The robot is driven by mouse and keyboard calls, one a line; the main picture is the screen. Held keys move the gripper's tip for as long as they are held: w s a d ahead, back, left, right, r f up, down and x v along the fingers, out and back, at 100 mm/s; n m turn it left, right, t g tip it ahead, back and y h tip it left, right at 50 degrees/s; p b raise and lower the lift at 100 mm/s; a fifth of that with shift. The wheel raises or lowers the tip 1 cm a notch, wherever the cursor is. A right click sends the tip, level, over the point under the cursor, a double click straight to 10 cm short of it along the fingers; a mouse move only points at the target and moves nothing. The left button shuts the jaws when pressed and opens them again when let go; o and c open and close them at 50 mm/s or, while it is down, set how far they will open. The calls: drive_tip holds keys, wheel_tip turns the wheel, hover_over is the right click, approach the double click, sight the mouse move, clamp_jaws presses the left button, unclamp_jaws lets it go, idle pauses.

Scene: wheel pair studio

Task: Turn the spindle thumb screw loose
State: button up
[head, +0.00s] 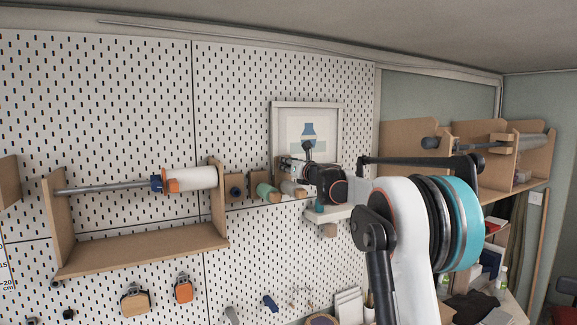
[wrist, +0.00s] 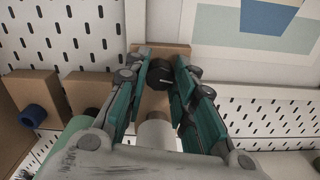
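A black knob (wrist: 160,74), which looks like a thumb screw, sits against a wooden block (wrist: 150,104) in the wrist view. My gripper (wrist: 162,66) has its two teal-padded fingers on either side of this knob, with the tips level with it. Whether the pads press on it cannot be told. A pale cylinder (wrist: 155,132) lies just below the knob between the fingers. In the head view my gripper (head: 290,168) is at the pegboard, and its fingers hide the knob. A steel spindle (head: 105,187) with a white roll (head: 190,178) and an orange-and-blue collar (head: 160,183) spans a wooden rack.
Left of my gripper a green roll (head: 267,192) and a dark blue ring (head: 236,191) sit on wooden blocks. A framed picture (head: 333,107) hangs behind my gripper. A white shelf (head: 335,213) is just below. Another wooden rack (head: 540,160) stands at right.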

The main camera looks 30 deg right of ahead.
clamp_jaws()
drive_tip(key=shift+n, duration=0.4)
drive_tip(key=n+b, duration=0.1)
drive_tip(key=n, duration=0.2)
drive_tip(key=shift+f+n+b, duration=0.1)
drive_tip(key=shift+n+b, duration=0.2)
drive_tip(key=shift+b, duration=0.1)
drive_tip(key=n+b, duration=0.1)
drive_tip(key=n, duration=0.4)
drive_tip(key=n+b, duration=0.1)
drive_tip(key=n, duration=0.4)
drive_tip(key=shift+n, duration=0.4)
drive_tip(key=shift+n+b, duration=0.35)
drive_tip(key=shift+n, duration=1.95)
